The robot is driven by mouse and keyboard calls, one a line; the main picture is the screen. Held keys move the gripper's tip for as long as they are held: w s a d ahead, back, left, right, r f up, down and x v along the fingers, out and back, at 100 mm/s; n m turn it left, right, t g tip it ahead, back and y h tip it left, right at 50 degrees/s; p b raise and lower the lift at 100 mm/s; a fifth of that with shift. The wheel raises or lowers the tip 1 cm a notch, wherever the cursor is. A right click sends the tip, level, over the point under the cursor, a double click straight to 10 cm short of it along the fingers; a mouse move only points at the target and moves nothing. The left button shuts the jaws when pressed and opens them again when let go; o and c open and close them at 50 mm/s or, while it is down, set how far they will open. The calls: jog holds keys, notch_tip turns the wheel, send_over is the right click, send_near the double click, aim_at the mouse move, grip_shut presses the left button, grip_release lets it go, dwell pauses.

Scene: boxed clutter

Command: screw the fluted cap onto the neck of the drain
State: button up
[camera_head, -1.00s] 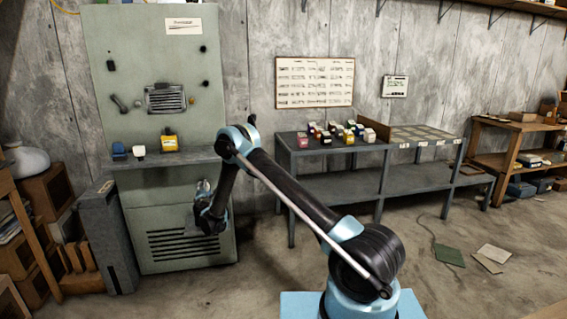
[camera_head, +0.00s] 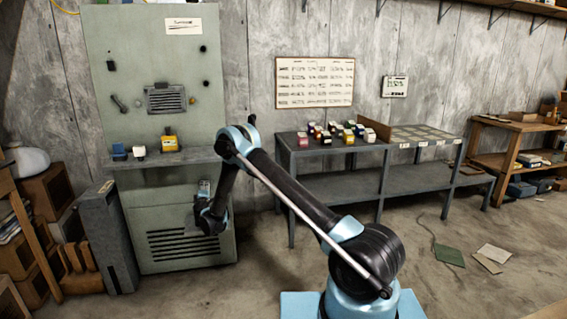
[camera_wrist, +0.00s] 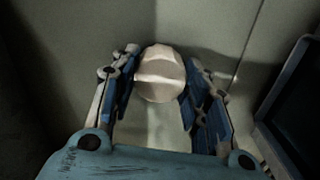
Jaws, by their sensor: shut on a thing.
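The cap (camera_wrist: 160,62) is a pale round piece with a raised ridge across its face. It sits between the fingertips of my gripper (camera_wrist: 160,84) in the wrist view, and the jaws are shut on it. In the head view my gripper (camera_head: 207,212) is low in front of the grey-green cabinet (camera_head: 165,215), below its shelf. The cap cannot be made out there. The drain neck is not visible in either view; whether the cap touches it, I cannot tell.
The cabinet's shelf (camera_head: 185,157) juts out above my gripper and holds several small items, one yellow (camera_head: 169,143). A dark grey box (camera_head: 105,240) stands at the cabinet's left. A grey table (camera_head: 345,185) stands to the right. The floor between is clear.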

jog(key=m, duration=0.4)
jog(key=shift+m, duration=0.4)
jog(key=shift+m, duration=0.3)
jog(key=m, duration=0.4)
jog(key=shift+m, duration=0.3)
jog(key=o, duration=0.7)
